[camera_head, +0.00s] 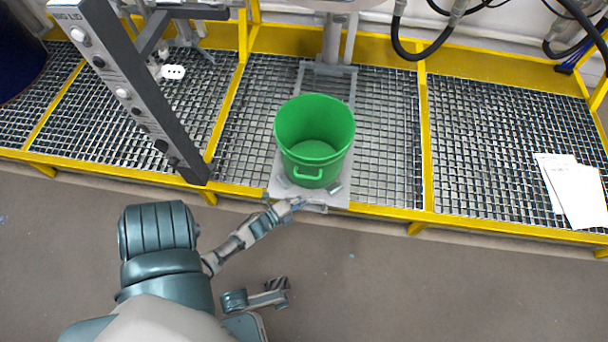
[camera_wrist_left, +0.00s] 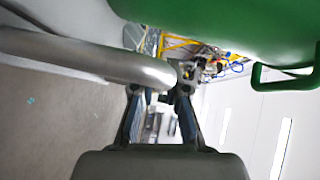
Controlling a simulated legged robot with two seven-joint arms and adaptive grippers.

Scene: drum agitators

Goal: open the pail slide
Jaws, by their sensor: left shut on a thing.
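The green pail (camera_head: 314,150) stands upright, open and empty inside, on a light grey slide plate (camera_head: 281,184) at the front edge of the grated platform. A metal handle bar (camera_head: 316,207) shows at the plate's front. My left gripper (camera_head: 287,207) is at the left part of this handle, in front of the pail. In the left wrist view, the fingers (camera_wrist_left: 163,92) are shut on the metal handle bar (camera_wrist_left: 125,66); the exact contact is partly hidden. The pail's green wall (camera_wrist_left: 220,25) is close above. My right gripper is not in view.
A yellow rail (camera_head: 385,212) borders the platform's front. A grey control post (camera_head: 130,90) with knobs stands left of the pail. White papers (camera_head: 575,190) lie on the right grating. The floor (camera_head: 430,290) in front is clear.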

